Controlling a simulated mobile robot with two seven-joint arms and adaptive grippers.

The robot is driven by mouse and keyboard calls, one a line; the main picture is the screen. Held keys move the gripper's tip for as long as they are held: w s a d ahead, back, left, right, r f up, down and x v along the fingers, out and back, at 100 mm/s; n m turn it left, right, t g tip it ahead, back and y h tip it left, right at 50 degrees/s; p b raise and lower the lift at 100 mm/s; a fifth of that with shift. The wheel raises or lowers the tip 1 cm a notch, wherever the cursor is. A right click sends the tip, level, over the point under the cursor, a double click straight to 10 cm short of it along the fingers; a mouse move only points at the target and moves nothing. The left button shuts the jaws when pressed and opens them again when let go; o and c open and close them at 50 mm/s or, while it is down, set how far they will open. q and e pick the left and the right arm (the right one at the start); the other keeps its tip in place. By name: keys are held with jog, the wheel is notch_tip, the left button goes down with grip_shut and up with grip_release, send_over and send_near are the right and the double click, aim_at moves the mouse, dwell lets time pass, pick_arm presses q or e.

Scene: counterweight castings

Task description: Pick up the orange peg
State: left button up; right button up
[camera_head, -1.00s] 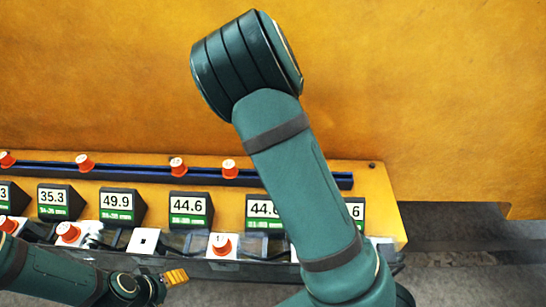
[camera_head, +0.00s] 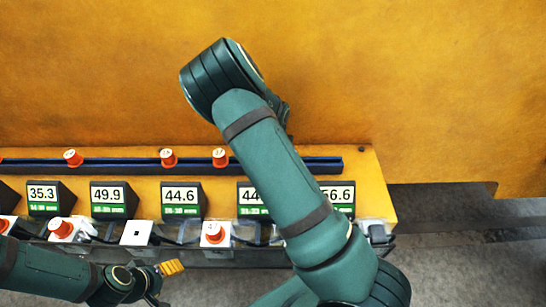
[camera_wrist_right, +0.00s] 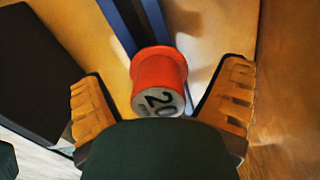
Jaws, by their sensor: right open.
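An orange-red peg (camera_wrist_right: 160,75) with a grey end marked 20 is in the right wrist view, in front of a dark blue rail (camera_wrist_right: 127,25). My right gripper (camera_wrist_right: 165,100) is open, with one yellow-padded finger on each side of the peg and gaps between. In the head view my right arm hides this peg and most of that gripper. Other orange pegs show there, along the rail (camera_head: 120,165) such as one peg (camera_head: 220,157), and on white blocks such as another peg (camera_head: 213,232). My left gripper (camera_head: 172,267) is low at the left; its opening is unclear.
A row of black displays with numbers, such as one reading 44.6 (camera_head: 181,200), stands on the yellow ledge (camera_head: 372,190) below the rail. White blocks, such as one with a square hole (camera_head: 137,232), line the front. A yellow wall rises behind. Grey floor shows at the right.

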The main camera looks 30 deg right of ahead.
jog(key=shift+f, duration=0.4)
jog(key=c, duration=1.3)
notch_tip(320, 180, up, 10)
jog(key=shift+r, duration=0.1)
